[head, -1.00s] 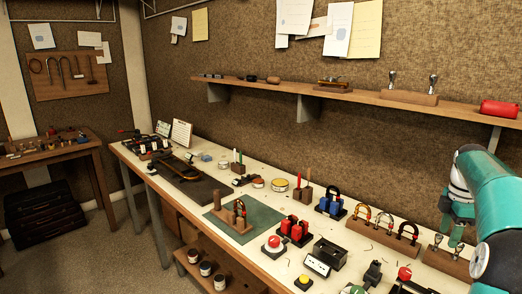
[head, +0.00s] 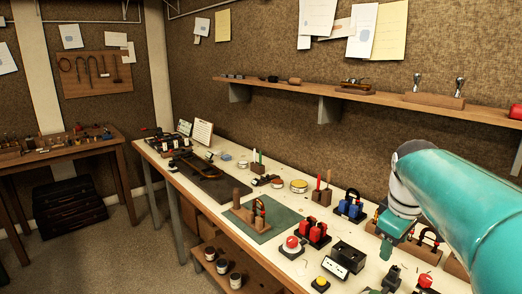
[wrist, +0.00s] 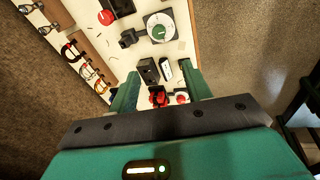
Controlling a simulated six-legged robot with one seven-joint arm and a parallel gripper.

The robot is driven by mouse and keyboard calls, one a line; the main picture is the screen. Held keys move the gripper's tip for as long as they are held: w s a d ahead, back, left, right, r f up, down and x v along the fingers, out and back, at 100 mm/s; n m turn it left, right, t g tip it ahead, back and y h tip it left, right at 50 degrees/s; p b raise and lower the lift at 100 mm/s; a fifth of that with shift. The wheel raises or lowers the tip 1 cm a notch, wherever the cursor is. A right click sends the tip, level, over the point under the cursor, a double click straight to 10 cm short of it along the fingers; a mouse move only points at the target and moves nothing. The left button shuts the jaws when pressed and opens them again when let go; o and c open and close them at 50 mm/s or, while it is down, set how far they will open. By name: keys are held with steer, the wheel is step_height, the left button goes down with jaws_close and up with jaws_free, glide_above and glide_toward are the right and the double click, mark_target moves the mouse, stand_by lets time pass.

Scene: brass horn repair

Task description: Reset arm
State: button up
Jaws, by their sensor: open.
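My teal arm reaches in from the right in the head view, and its end hangs over the right part of the long workbench (head: 172,176). In the wrist view my gripper (wrist: 163,90) is open, with two teal fingers apart and nothing between them but the bench below. Beyond the fingers lie a black box (wrist: 148,71), a red piece (wrist: 158,98) and a round dial (wrist: 160,27). In the head view the gripper's fingertips are hard to make out. A rack of curved tubes beside the arm is partly hidden by it.
A wall shelf (head: 300,86) runs above the bench. A green mat (head: 279,222) holds a wooden stand. Red blocks (head: 314,231), blue blocks (head: 350,207) and a red button (head: 292,243) stand near the arm. A second table (head: 70,148) is at far left, with open floor between.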

steer(key=s+a+f+m+t, duration=0.1)
steer(key=s+a+f+m, duration=0.2)
steer(key=s+a, duration=0.4)
steer(key=s+a+f+m+t+y, duration=0.1)
steer(key=s+a+f+m+t, duration=0.1)
steer(key=s+a, duration=0.4)
step_height(320, 180, down, 2)
steer(key=shift+s+a+f+m, duration=0.15)
steer(key=shift+s+a+m, duration=0.25)
steer(key=shift+s+m, duration=0.6)
steer(key=shift+s+d, duration=0.1)
steer(key=shift+d, duration=0.05)
